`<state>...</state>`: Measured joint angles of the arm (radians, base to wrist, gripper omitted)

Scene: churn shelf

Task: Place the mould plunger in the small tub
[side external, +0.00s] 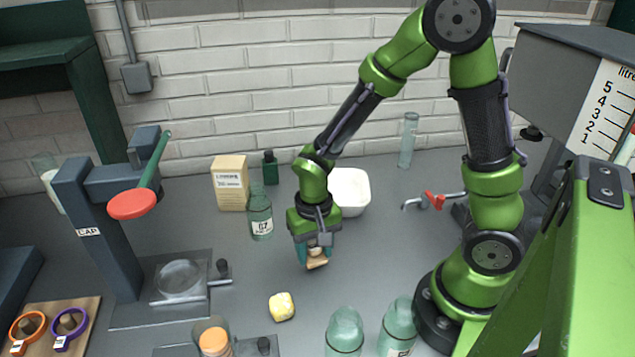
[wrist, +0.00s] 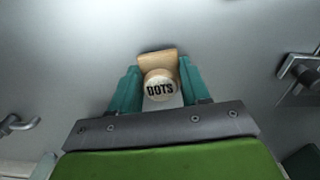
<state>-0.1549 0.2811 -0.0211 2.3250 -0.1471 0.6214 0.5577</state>
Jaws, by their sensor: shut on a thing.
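My gripper (side external: 315,250) is shut on the mould plunger (side external: 317,263), a small pale wooden piece, and holds it over the grey bench. In the wrist view the plunger (wrist: 160,83) sits between the teal fingers of my gripper (wrist: 159,92). Its round end reads "DOTS", and a flat wooden part shows beyond it. The small tub (side external: 353,190) is white and stands behind and to the right of my gripper, near the wall. My arm hides part of its left side. The tub's inside shows only in part.
A yellow lump (side external: 281,306) lies in front of my gripper. A labelled bottle (side external: 260,217) and a carton (side external: 230,183) stand to the left. Bottles (side external: 345,333) stand at the front. A red-handled tap (side external: 433,200) juts out at right. A capping press (side external: 100,235) stands left.

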